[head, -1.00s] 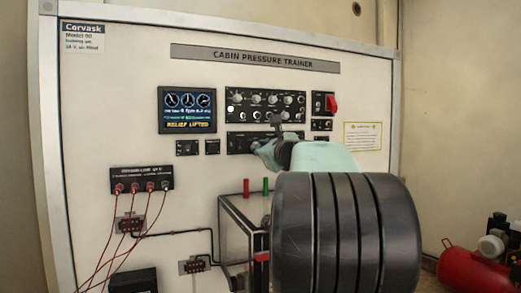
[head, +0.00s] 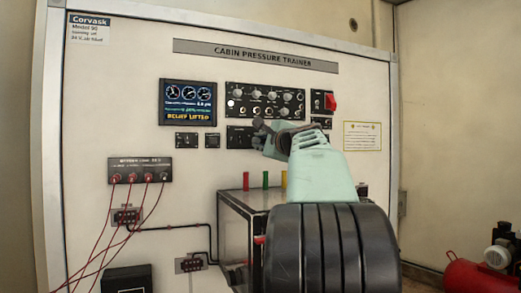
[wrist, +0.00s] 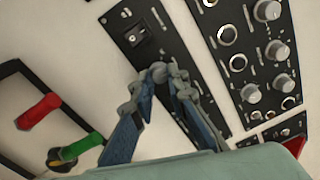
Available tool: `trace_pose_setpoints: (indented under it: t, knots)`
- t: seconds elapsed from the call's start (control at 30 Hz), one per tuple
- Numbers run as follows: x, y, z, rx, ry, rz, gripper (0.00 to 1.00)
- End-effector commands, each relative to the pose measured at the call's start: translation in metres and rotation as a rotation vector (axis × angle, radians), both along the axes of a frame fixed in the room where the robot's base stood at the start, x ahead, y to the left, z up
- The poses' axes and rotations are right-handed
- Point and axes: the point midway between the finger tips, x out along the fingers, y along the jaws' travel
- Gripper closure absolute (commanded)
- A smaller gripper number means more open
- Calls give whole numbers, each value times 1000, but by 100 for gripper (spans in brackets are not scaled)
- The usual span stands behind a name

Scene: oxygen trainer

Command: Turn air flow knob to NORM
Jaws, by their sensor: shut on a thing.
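The narrow black panel (head: 237,136) below the larger knob panel carries a small round grey knob (wrist: 158,70), seen between my fingertips in the wrist view. My gripper (wrist: 166,74) is shut on this knob, with one blue-grey finger on each side. In the head view my gripper (head: 260,134) reaches the right part of the narrow panel and hides the knob and its markings. The lettering around the knob is too small to read, so its setting and name cannot be told.
The larger panel (head: 265,100) with several knobs lies just above, with a red switch (head: 330,101) to its right. The display (head: 188,105) reads RELIEF LIFTED. Red (head: 246,181) and green (head: 265,179) handles rise from a clear-sided box below. Red cables hang at lower left.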

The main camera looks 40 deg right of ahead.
Motion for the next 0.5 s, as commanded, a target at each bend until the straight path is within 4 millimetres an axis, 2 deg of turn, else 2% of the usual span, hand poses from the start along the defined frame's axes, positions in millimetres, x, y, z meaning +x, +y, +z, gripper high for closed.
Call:
trace_pose_setpoints:
  t: [0.5]
  knots:
    - [0,0,-1,-103,26,1,100]
